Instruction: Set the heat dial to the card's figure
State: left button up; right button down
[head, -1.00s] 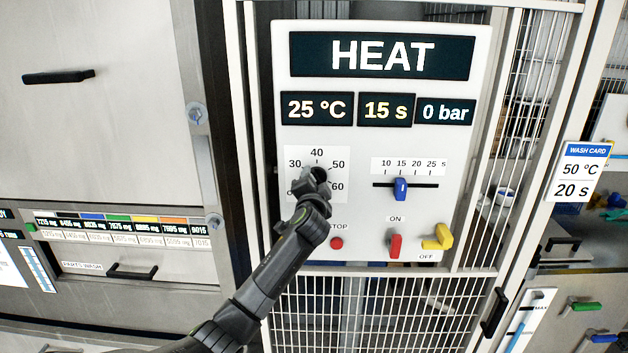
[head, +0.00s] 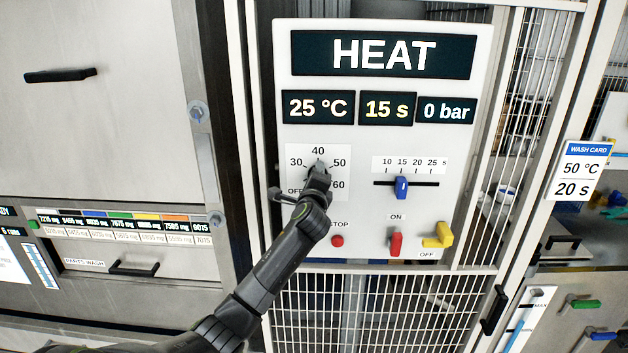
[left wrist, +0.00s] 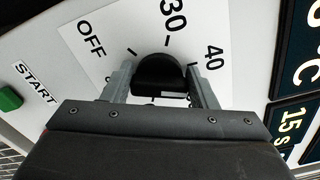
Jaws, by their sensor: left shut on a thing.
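The HEAT panel (head: 340,240) carries a dial with a scale (head: 296,152) marked OFF, 30, 40, 50 and 60. In the left wrist view, the dial's black knob (left wrist: 160,72) sits between the fingers of my left gripper (left wrist: 158,80), which is shut on it. In the head view my left gripper (head: 318,170) covers most of the knob, and I cannot tell where its pointer stands. The temperature display (head: 317,107) reads 25 °C. The wash card (head: 582,170) at the right reads 50 °C and 20 s. My right gripper is not in view.
Right of the dial, a blue slider (head: 402,187) stands at 15 s. Below are a red stop button (head: 337,241), a red switch (head: 396,243) and a yellow lever (head: 437,236). A green START button (left wrist: 10,99) shows in the left wrist view. Wire mesh surrounds the panel.

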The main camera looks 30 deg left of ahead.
pick_arm(q)
jog(key=m, duration=0.3)
jog(key=shift+m, duration=0.4)
jog(key=shift+w+d+r+m, duration=0.1)
jog(key=shift+d+m, duration=0.05)
jog(key=shift+m, duration=1.55)
jog(key=o, duration=1)
jog(key=shift+r, duration=0.1)
jog(key=shift+b+v, duration=2.7)
jog(key=shift+v, duration=6)
